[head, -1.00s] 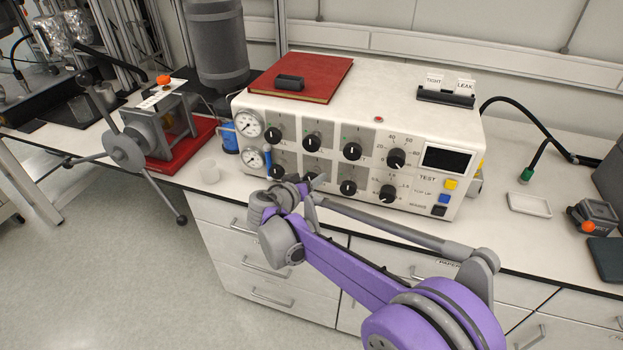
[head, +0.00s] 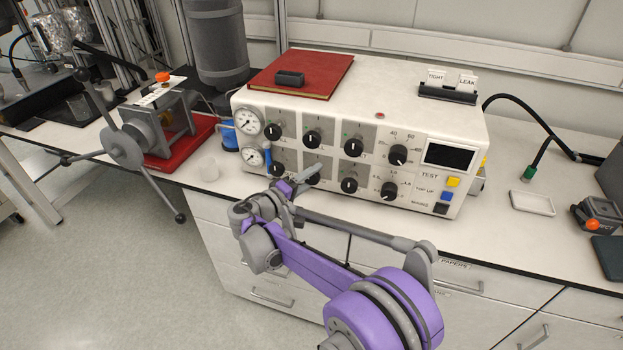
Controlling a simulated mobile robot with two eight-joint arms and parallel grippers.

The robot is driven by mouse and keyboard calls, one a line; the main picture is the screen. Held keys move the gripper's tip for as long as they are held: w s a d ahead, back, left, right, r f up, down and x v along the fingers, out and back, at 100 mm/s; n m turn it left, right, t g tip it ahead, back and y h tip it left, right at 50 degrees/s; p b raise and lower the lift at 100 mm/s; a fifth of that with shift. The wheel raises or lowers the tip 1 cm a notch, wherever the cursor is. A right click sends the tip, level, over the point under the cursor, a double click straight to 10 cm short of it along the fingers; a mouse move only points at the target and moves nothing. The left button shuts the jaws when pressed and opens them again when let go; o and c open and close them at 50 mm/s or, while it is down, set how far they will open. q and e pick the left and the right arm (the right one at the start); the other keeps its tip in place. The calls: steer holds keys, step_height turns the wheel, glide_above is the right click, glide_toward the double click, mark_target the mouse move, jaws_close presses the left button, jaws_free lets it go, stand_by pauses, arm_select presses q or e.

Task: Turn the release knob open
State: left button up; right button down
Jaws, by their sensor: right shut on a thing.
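The white control box (head: 360,115) stands on the bench, with two rows of black knobs on its front. My right gripper (head: 311,174) is at the lower middle knob (head: 314,178), shut on it. The gripper hides much of that knob, so its pointer cannot be read. The lower left knob (head: 277,169) shows just left of the gripper. The knob labels are too small or covered to tell which one reads release. My left gripper is not in view.
Two gauges (head: 248,122) sit at the box's left end. A red book (head: 320,72) with a black block lies on top. A spoked handwheel device (head: 125,145) is farther left. Bench space right of the box is partly clear.

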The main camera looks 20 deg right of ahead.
steer(key=n+h+b, duration=0.1)
steer(key=n, duration=0.1)
steer(key=n+t+b, duration=0.1)
steer(key=n, duration=0.2)
steer(key=shift+f+h, duration=0.15)
steer(key=shift+h, duration=0.25)
steer(key=n+t, duration=0.1)
steer(key=n, duration=0.1)
steer(key=n+t+b, duration=0.1)
steer(key=n, duration=0.2)
steer(key=shift+h, duration=0.3)
steer(key=shift+n+b, duration=0.3)
steer(key=shift+n, duration=0.2)
steer(key=shift+c, duration=1.3)
jaws_free()
steer(key=shift+a, duration=0.1)
steer(key=v, duration=1)
steer(key=shift+s+a, duration=0.2)
steer(key=shift+s, duration=0.1)
steer(key=shift+f, duration=0.1)
